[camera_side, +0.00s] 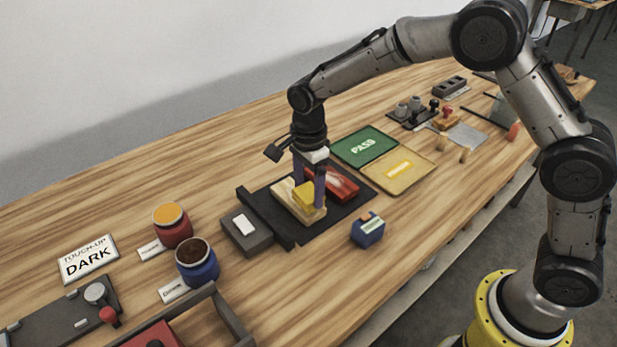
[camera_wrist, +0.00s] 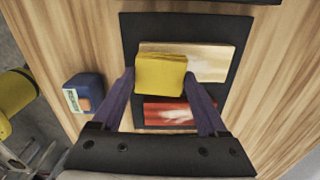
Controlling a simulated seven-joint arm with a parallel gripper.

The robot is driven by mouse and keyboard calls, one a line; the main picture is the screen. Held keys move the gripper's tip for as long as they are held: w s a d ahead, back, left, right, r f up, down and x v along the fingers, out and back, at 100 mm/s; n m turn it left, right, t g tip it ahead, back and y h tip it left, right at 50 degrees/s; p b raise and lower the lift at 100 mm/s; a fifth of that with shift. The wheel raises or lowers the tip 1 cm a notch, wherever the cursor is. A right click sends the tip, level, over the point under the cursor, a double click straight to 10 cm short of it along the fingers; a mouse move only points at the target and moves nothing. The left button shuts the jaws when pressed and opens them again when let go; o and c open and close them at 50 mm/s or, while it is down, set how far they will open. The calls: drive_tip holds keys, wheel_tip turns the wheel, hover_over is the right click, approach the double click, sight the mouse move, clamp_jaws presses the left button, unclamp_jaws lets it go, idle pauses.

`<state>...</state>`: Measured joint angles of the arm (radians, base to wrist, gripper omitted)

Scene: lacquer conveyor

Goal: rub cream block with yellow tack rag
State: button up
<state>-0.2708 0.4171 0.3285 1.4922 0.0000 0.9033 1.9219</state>
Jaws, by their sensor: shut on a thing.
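The cream block (camera_side: 287,209) lies flat on a black mat (camera_side: 342,219); it also shows in the wrist view (camera_wrist: 208,63), partly covered by the rag. The yellow tack rag (camera_side: 304,194) is a folded pad over one end of the cream block, and it also shows in the wrist view (camera_wrist: 160,73). My gripper (camera_side: 308,187) points down over the mat with its purple fingers on either side of the rag, shut on it. In the wrist view the fingertips (camera_wrist: 160,80) flank the rag. Whether the rag presses on the block is hard to tell.
A red block (camera_side: 343,184) lies on the mat beside the cream one. A blue dispenser (camera_side: 368,231) stands in front of the mat. Green PASS (camera_side: 364,146) and yellow (camera_side: 399,172) trays lie behind. A grey box (camera_side: 246,232) and paint jars (camera_side: 197,262) stand left.

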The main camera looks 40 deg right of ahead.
drive_tip(key=shift+w+f, duration=0.75)
drive_tip(key=shift+w, duration=3.35)
drive_tip(key=shift+s, duration=3.95)
drive_tip(key=shift+s+r, duration=0.1)
drive_tip(key=shift+s, duration=0.1)
drive_tip(key=shift+w+r, duration=0.1)
drive_tip(key=shift+r, duration=3.8)
drive_tip(key=shift+f, duration=0.1)
